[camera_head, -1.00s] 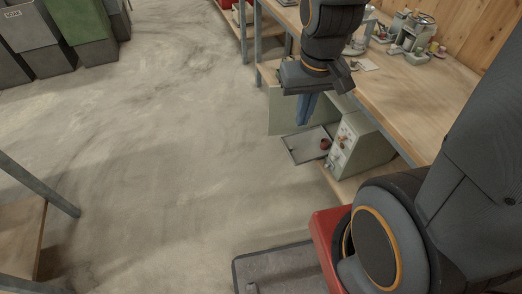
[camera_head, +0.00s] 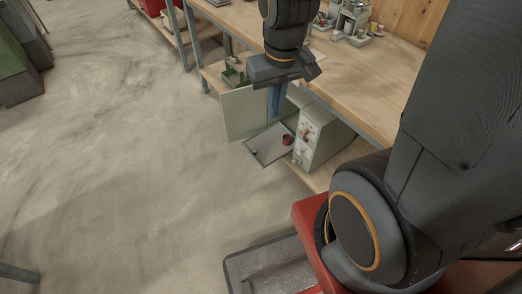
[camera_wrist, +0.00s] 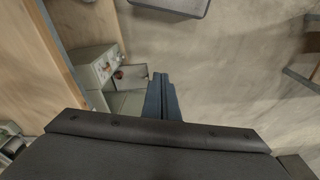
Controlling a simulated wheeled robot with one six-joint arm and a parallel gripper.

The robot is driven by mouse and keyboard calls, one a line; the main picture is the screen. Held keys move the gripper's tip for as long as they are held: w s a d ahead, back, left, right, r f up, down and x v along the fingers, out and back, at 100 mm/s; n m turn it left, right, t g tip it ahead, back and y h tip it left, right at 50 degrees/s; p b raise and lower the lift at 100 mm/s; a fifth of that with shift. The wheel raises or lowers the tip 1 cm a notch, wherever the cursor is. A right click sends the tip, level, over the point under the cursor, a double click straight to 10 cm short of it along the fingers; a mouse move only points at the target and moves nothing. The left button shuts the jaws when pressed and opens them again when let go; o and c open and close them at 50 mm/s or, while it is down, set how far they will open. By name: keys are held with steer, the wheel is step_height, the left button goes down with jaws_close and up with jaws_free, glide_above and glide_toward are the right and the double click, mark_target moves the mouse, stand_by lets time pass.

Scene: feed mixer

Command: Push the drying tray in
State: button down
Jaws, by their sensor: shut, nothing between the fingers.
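The drying tray (camera_head: 262,150) is a flat grey tray sticking out of the front of a pale grey-green drying cabinet (camera_head: 325,142) under the workbench. A small red-brown pot (camera_head: 287,140) stands on it. The cabinet's door (camera_head: 245,114) hangs open on the far side of the tray. My gripper (camera_head: 274,114), with blue fingers, is shut and empty, pointing down above the tray's far side near the door. In the wrist view the shut fingers (camera_wrist: 161,92) lie to the right of the tray (camera_wrist: 134,76), and I see no contact.
The wooden workbench (camera_head: 350,78) runs along the right, with small equipment on top. A green object (camera_head: 234,74) sits on the lower shelf behind the door. The concrete floor (camera_head: 120,150) to the left is open. Dark and green bins (camera_head: 18,60) stand at the far left.

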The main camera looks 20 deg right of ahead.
steer(key=w+a+f+n+h+b, duration=0.1)
steer(key=w+f+n+b, duration=0.4)
steer(key=f, duration=0.4)
steer(key=w+f+n+b, duration=0.2)
steer(key=w+f+b, duration=0.5)
steer(key=f+b, duration=0.15)
steer(key=w+a+f+n+h+b, duration=0.1)
steer(key=w+f+n+b, duration=0.3)
steer(key=w+f+b, duration=0.45)
steer(key=n+h+b, duration=0.2)
steer(key=n+b, duration=0.8)
steer(key=b, duration=0.3)
glide_toward(251, 154)
steer(key=s+a+r, duration=0.2)
steer(key=a+r, duration=0.2)
steer(key=a, duration=0.1)
steer(key=shift+w+d+f+b, duration=0.4)
steer(key=shift+d+f+b, duration=0.25)
steer(key=shift+d+f, duration=0.7)
steer(key=shift+w+d+f+b, duration=0.5)
steer(key=shift+d+f, duration=0.5)
steer(key=shift+f, duration=0.75)
steer(key=shift+w+d+f+b, duration=0.3)
steer(key=shift+d+f+b, duration=0.45)
steer(key=shift+d+f, duration=0.6)
steer(key=shift+a+f, duration=0.15)
steer(key=shift+f, duration=0.05)
